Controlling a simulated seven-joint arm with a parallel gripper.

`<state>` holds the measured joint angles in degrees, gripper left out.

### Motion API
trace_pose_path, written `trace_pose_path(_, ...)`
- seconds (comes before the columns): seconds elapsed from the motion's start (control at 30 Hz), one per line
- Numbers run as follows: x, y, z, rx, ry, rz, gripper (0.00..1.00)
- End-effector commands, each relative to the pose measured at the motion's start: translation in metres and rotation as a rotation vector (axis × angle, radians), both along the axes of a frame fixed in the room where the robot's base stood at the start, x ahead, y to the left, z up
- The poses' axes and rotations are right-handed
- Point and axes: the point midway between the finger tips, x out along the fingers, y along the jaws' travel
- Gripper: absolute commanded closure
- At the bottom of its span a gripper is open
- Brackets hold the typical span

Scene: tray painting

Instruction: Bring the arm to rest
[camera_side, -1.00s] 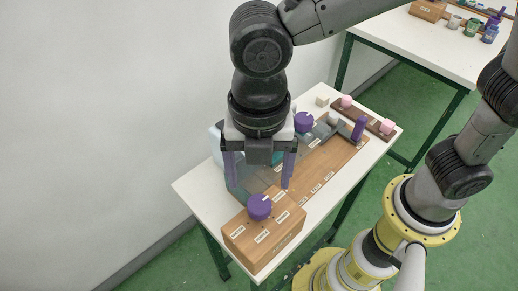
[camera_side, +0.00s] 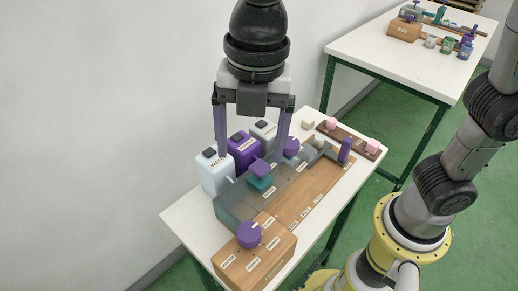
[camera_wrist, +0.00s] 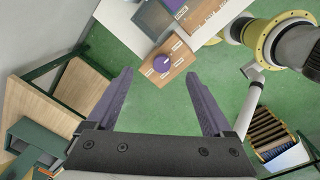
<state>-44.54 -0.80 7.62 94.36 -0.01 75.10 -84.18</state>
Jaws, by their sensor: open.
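My gripper (camera_side: 250,148) is open and empty. In the side view its two purple-grey fingers point down above the white table (camera_side: 180,213), over the grey and wooden tray unit (camera_side: 310,192). A teal block with a purple top (camera_side: 260,172) stands on the grey part of the tray unit, below the fingers. A wooden box with a purple knob (camera_side: 249,235) sits at the table's near end; the knob also shows in the wrist view (camera_wrist: 161,62).
White and purple bottles (camera_side: 215,172) stand along the table's wall side, close to my fingers. A dark rack with pink pieces (camera_side: 350,138) lies at the far end. A second white table (camera_side: 400,62) stands behind.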

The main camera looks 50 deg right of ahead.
Motion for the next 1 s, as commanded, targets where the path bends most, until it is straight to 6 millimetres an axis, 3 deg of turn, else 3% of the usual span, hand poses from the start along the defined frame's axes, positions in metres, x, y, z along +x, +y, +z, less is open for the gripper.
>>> trace_pose_path(0.1,0.008,-0.069,0.023,0.049,-0.057,-0.192,0.15)
trace_pose_path(0.2,0.0,-0.124,0.03,0.099,-0.11,-0.443,0.15)
trace_pose_path(0.3,-0.019,-0.172,0.028,0.159,-0.162,-0.755,0.15)
trace_pose_path(0.43,-0.051,-0.219,0.012,0.263,-0.226,-1.209,0.15)
trace_pose_path(0.57,-0.078,-0.243,-0.013,0.377,-0.258,-1.613,0.15)
trace_pose_path(0.7,-0.091,-0.248,-0.037,0.478,-0.238,-1.916,0.15)
trace_pose_path(0.8,-0.091,-0.248,-0.047,0.517,-0.208,-2.055,0.15)
trace_pose_path(1.0,-0.087,-0.247,-0.045,0.574,-0.192,-2.172,0.15)
